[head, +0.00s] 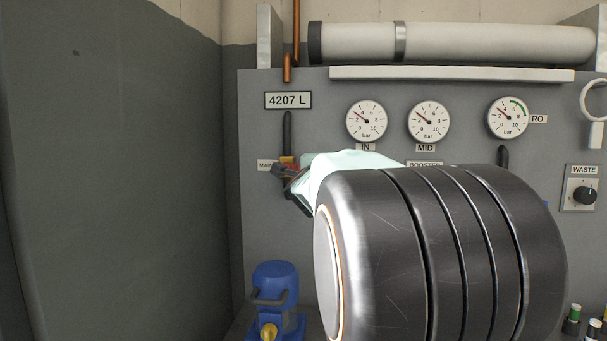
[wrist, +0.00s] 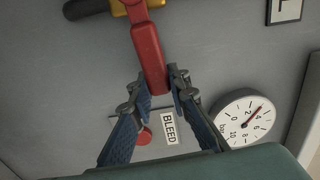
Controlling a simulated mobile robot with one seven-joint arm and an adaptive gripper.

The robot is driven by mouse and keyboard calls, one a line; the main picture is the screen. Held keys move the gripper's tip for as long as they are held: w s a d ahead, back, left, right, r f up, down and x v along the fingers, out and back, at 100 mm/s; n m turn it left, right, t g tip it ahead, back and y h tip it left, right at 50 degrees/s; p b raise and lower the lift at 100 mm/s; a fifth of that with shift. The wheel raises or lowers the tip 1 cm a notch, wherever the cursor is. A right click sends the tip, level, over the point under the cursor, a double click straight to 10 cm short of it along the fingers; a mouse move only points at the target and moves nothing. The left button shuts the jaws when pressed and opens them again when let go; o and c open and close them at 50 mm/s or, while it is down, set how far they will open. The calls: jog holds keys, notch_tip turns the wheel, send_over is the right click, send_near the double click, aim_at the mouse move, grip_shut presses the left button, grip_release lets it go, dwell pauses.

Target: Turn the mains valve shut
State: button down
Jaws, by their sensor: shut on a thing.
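The mains valve has a brass-yellow body (wrist: 178,12) on a dark pipe and a red lever (wrist: 150,50), seen at the top of the wrist view. The lever runs down from the body to my gripper (wrist: 160,88). The two blue-padded fingers are shut on the lever's free end, one on each side. In the head view my gripper (head: 291,184) is at the valve's brass body (head: 288,160), under a dark vertical pipe. My arm and fingers hide most of the lever there, and the label beside it is partly covered.
A red knob (wrist: 143,136) and a BLEED label (wrist: 169,128) are behind the fingers, with a gauge (wrist: 245,118) to the right. A blue pump (head: 274,290) stands below the valve. Three gauges, including the IN gauge (head: 366,121), line the grey panel. A WASTE dial (head: 584,194) is at right.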

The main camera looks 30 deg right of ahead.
jog(key=shift+f+m+b, duration=0.4)
jog(key=shift+f, duration=0.05)
jog(key=c, duration=1.8)
grip_release()
jog(key=shift+r, duration=0.2)
jog(key=shift+r, duration=4.85)
